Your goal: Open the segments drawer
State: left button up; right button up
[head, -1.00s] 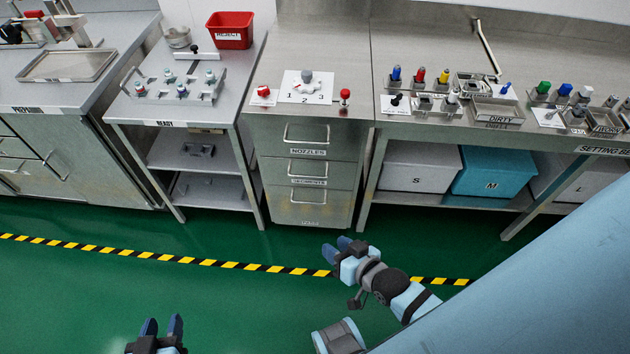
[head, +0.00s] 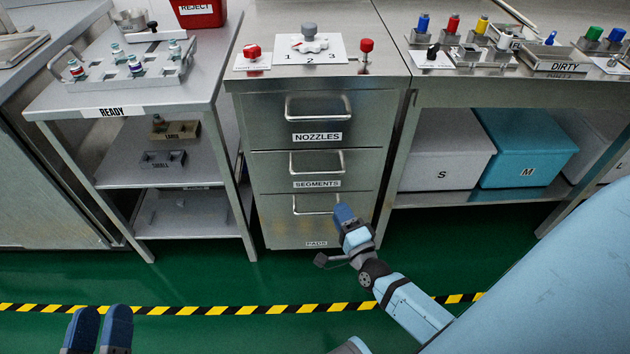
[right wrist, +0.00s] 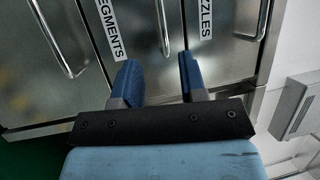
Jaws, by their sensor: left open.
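The segments drawer (head: 270,172) is the middle drawer of the steel cabinet, marked SEGMENTS, and looks closed. Its bar handle (head: 317,162) sits above the label. In the right wrist view the segments handle (right wrist: 163,28) lies beyond my right gripper (right wrist: 158,78), in line with the gap between its two blue fingers. The fingers are apart, with nothing between them. In the head view my right gripper (head: 345,215) is in front of the cabinet, at about the height of the bottom drawer in the picture. My left gripper (head: 100,325) is open and empty at the lower left, well away from the cabinet.
The nozzles drawer (head: 365,115) is above and the pads drawer (head: 290,232) below, both closed. A READY table (head: 60,105) with shelves stands left. Grey (head: 440,160) and blue (head: 525,150) bins sit under the right bench. Green floor in front is clear.

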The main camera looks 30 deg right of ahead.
aim_at(318, 172)
jog(key=b+x, duration=0.3)
jog(key=x, duration=1)
jog(key=shift+w+r, duration=0.1)
jog(key=shift+w, duration=0.2)
pick_arm(q)
jog(key=f+g, duration=0.1)
jog(key=f, duration=0.1)
jog(key=f+g, duration=0.1)
jog(key=f, duration=0.1)
jog(key=shift+w+d+f+m, duration=0.1)
jog(key=shift+d+f+m, duration=0.1)
jog(key=shift+f+m, duration=0.15)
pick_arm(e)
grip_shut()
